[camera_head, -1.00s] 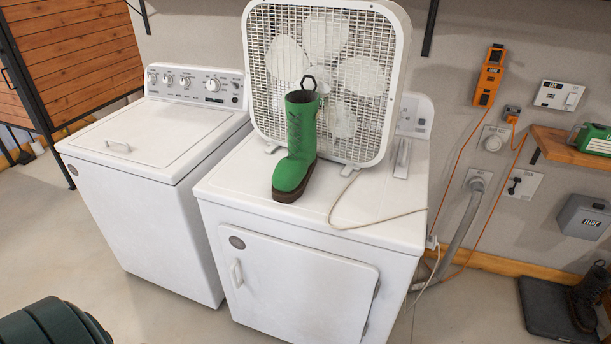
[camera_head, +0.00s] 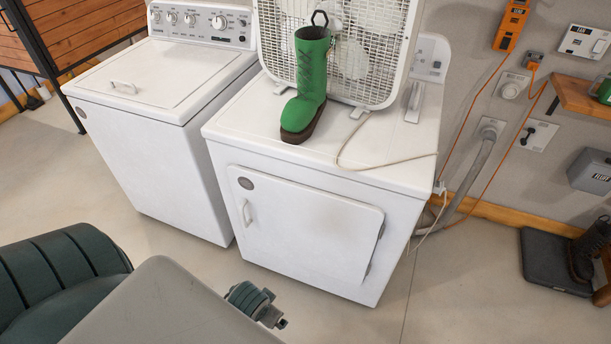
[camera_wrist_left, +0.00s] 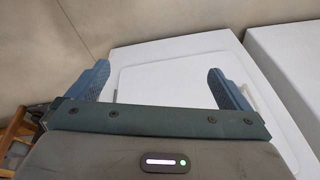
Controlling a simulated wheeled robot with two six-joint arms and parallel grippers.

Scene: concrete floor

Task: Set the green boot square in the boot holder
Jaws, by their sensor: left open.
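The green boot (camera_head: 309,83) stands upright on top of the white dryer (camera_head: 235,132), in front of the box fan, its toe toward the front left. It has a brown sole and a dark loop at its top. A dark tray (camera_head: 543,262) lies on the floor at the lower right with a dark boot (camera_head: 585,252) at its right side; I cannot tell for sure that it is the boot holder. My left gripper (camera_wrist_left: 158,82) is open and empty in the left wrist view, facing a white panel. It is well apart from the green boot. My right gripper is not in view.
The box fan (camera_head: 388,50) stands behind the boot, and its pale cord lies across the dryer top. A white washer (camera_head: 125,80) stands to the left. A grey hose and orange cords hang on the right wall. The floor between the dryer and tray is clear.

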